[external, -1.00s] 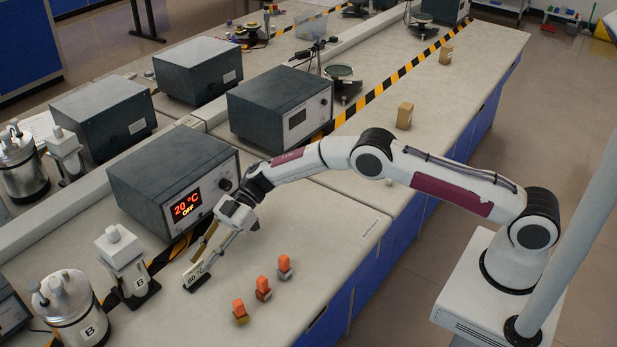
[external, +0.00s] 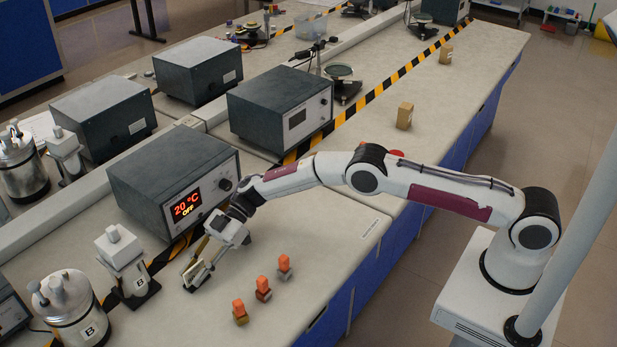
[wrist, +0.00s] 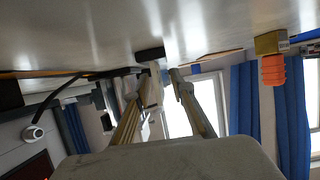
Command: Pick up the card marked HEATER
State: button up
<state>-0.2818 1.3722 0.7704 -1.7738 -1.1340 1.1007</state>
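My gripper (external: 196,277) is low over the bench in front of the heater box showing "20 °C OFF" (external: 187,205). In the wrist view my gripper (wrist: 167,82) has its two fingers apart, with a gap between them. A small upright card on a dark foot (wrist: 150,54) appears at the fingertips, seen nearly edge-on, close to the left finger. I cannot tell whether a finger touches it. In the external view the gripper mostly hides this card. No lettering reading HEATER is legible now.
Several orange-topped small blocks (external: 262,289) stand on the bench right of my gripper. A white device marked B (external: 125,262) and a metal vessel marked B (external: 70,308) stand to the left. A flat label strip (external: 370,228) lies near the bench's right edge.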

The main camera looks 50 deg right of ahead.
aim_at(193, 267)
grip_shut()
jog(key=shift+r, duration=5)
